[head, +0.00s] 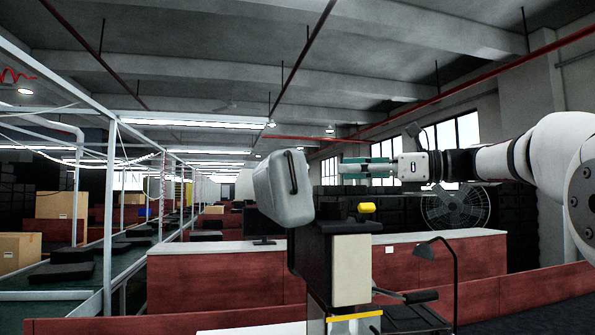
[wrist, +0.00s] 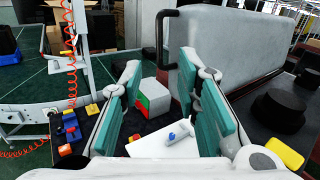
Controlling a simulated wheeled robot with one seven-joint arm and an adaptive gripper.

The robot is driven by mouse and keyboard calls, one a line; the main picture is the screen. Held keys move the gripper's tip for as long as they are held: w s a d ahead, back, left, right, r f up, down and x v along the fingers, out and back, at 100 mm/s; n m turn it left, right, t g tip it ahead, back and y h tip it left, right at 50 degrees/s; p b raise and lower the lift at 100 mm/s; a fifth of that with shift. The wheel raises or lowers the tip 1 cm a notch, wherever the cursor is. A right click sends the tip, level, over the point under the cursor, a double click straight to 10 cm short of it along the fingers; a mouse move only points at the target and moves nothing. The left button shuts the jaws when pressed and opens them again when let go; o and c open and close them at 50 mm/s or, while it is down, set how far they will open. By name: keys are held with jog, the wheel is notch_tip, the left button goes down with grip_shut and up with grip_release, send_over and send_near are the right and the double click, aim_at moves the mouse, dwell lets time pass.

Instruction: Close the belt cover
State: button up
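The belt cover (head: 283,192) is a grey rounded lid with a black handle (head: 291,172). It stands raised and tilted on a dark machine body in the middle of the head view. In the wrist view the cover (wrist: 238,48) fills the upper right, with its handle (wrist: 163,38) at its left edge. My gripper (head: 344,168) is to the right of the cover in the head view, apart from it. In the wrist view the teal fingers of my gripper (wrist: 160,64) are spread with nothing held between them, and the handle is beyond them.
A yellow knob (head: 367,208) and a black desk lamp (head: 436,250) are near the machine. Red-sided counters (head: 215,281) stand behind it. A metal frame (head: 109,215) and conveyor (head: 60,283) are at left. A white cube (wrist: 155,97) with coloured faces lies below in the wrist view.

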aim_at(298, 170)
jog(key=p+x, duration=0.1)
jog(key=x, duration=1.1)
jog(key=shift+a, duration=0.1)
grip_shut()
